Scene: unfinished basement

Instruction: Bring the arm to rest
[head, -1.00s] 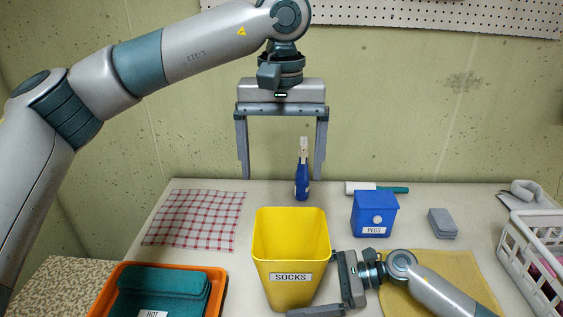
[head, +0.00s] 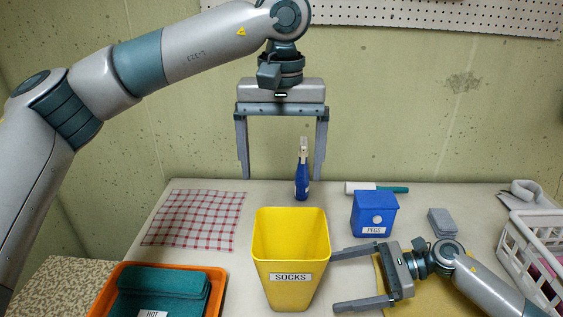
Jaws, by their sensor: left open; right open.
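My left gripper (head: 283,172) is open and empty. It hangs fingers-down in the air above the back of the table, over the yellow bin. My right gripper (head: 345,278) is open and empty. It lies low over the table, just right of the yellow bin (head: 290,260) labelled SOCKS, with its two fingers pointing left towards the bin. The upper fingertip looks close to the bin's side; I cannot tell if it touches. My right arm comes in from the lower right, over the yellow cloth (head: 440,300).
A blue PEGS box (head: 374,217), spray bottle (head: 302,178), grey block (head: 442,222) and checked cloth (head: 196,219) lie on the table (head: 215,262). An orange tray (head: 102,303) with teal cloth (head: 165,290) is front left; a white basket (head: 515,255) is right.

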